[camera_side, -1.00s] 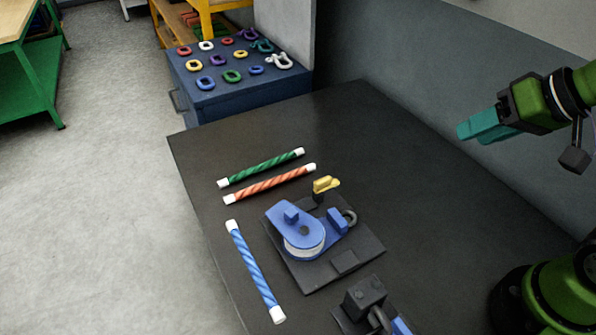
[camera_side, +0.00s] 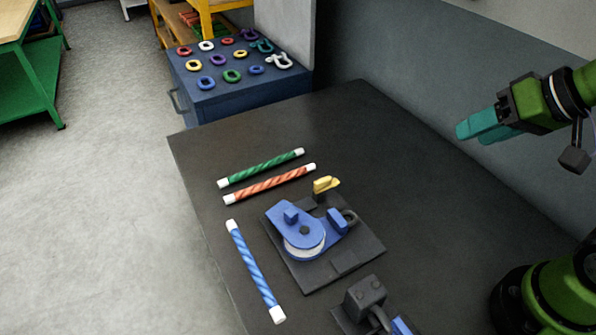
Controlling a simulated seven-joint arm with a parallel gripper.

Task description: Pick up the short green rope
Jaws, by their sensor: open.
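The short green rope (camera_side: 262,168) lies on the black table, left of the middle of the view, with white ends. It lies just beyond the orange rope (camera_side: 270,184) and roughly parallel to it, with a narrow gap between them. My gripper (camera_side: 478,128) has teal fingers and is at the upper right, raised above the table and well to the right of the green rope. It is open and nothing shows between its fingers.
A blue rope (camera_side: 254,268) lies nearer on the table (camera_side: 400,150). A blue pulley block (camera_side: 300,228) on a dark plate, with a yellow part (camera_side: 326,184), stands right of the ropes. A dark clamp-like block (camera_side: 366,296) is in front. The table's far right is clear.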

